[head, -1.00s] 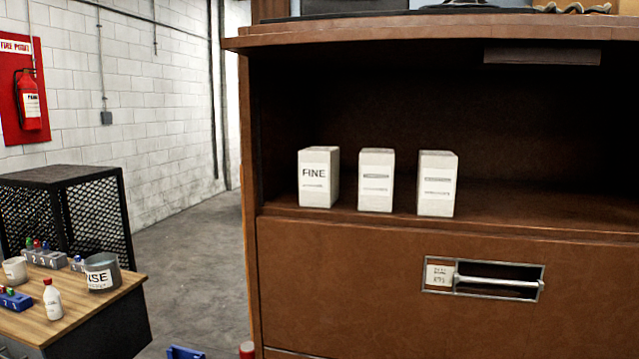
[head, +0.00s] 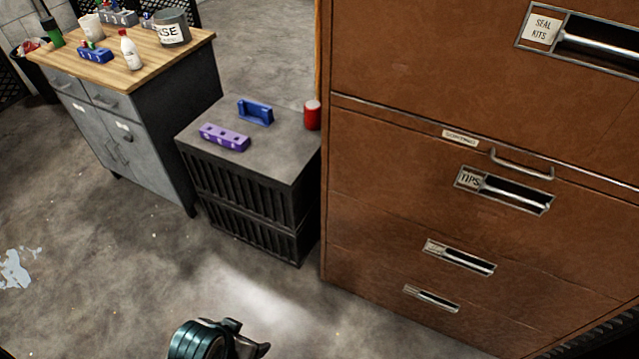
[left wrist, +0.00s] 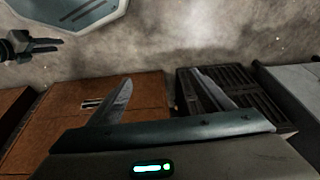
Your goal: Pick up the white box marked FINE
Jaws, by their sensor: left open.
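The white box marked FINE is not in view in either current frame. The brown cabinet (head: 420,130) fills the right of the head view, showing only its drawer fronts. The open shelf is out of the picture. My left gripper (left wrist: 160,78) is open and empty in the left wrist view, its fingers spread wide above the floor side of the cabinet and the dark crate. Part of my left arm's end shows at the bottom of the head view. My right gripper (left wrist: 45,46) shows small at the upper left of the left wrist view, with its fingers apart and nothing between them.
A dark crate (head: 250,200) beside the cabinet carries a purple block (head: 225,137), a blue holder (head: 255,111) and a red can (head: 312,115). A wood-topped bench (head: 130,70) stands farther left. The floor (head: 110,260) in front is open.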

